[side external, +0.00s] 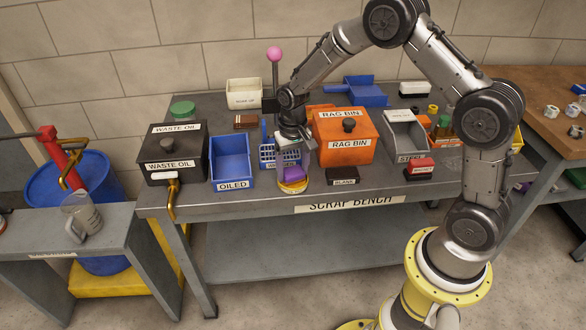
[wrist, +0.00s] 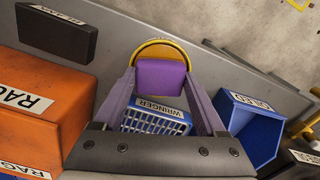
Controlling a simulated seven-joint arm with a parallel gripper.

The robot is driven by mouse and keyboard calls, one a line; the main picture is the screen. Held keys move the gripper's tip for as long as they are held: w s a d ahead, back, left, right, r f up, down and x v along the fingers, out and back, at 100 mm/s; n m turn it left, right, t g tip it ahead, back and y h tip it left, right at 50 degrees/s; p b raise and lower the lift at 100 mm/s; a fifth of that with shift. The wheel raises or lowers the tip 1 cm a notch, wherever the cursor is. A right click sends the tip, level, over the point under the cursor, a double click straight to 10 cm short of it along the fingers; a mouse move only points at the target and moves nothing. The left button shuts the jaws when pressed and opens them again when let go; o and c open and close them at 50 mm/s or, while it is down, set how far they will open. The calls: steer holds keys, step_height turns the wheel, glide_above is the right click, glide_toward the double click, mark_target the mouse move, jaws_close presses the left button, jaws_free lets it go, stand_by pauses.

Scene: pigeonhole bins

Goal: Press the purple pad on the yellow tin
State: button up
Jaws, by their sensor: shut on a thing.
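A purple pad (wrist: 161,82) is between the two fingers of my gripper (wrist: 162,74) in the wrist view, and the gripper is shut on it. The yellow tin (wrist: 158,47) shows just beyond the pad, its round rim partly hidden by it. In the side view my gripper (side external: 292,158) points down at the bench's front edge, with the purple pad (side external: 294,174) right above the open yellow tin (side external: 292,188). The pad's lower edge overlaps the tin's opening; I cannot tell whether it touches the inside.
The blue wringer (side external: 267,156) stands close behind the gripper, left of it. The blue OILED bin (side external: 232,162) is further left, the orange rag bin (side external: 343,136) to the right. A dark labelled block (side external: 342,176) lies right of the tin. The black waste oil box (side external: 172,153) stands far left.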

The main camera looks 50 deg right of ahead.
steer(key=shift+r, duration=3.5)
